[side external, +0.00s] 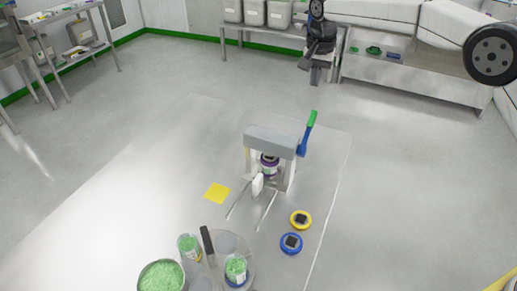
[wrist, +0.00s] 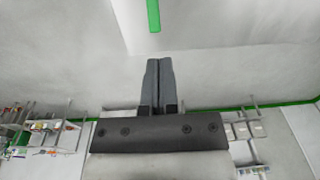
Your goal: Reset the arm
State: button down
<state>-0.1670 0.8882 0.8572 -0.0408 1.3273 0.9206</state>
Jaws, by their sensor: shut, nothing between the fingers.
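My gripper (side external: 316,76) hangs at the top right of the side external view, high and well away from the items at the centre and front. In the wrist view its two fingers (wrist: 158,62) lie together, shut with nothing between them. My arm reaches in from the upper right.
A grey frame (side external: 270,140) with a green-tipped blue lever (side external: 308,132) holds a purple-banded container (side external: 269,164). A bench (side external: 420,76) stands behind my gripper.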

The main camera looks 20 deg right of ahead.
jog(key=s+d+f+n, duration=0.3)
jog(key=s, duration=0.8)
jog(key=s+d+f+n+t, duration=0.1)
jog(key=s+d+f+n, duration=0.1)
jog(key=s, duration=0.9)
jog(key=s+d+f+n, duration=0.3)
jog(key=s+d+f, duration=0.1)
jog(key=s, duration=0.7)
jog(key=shift+d+f+n+t, duration=0.3)
jog(key=shift+f, duration=0.05)
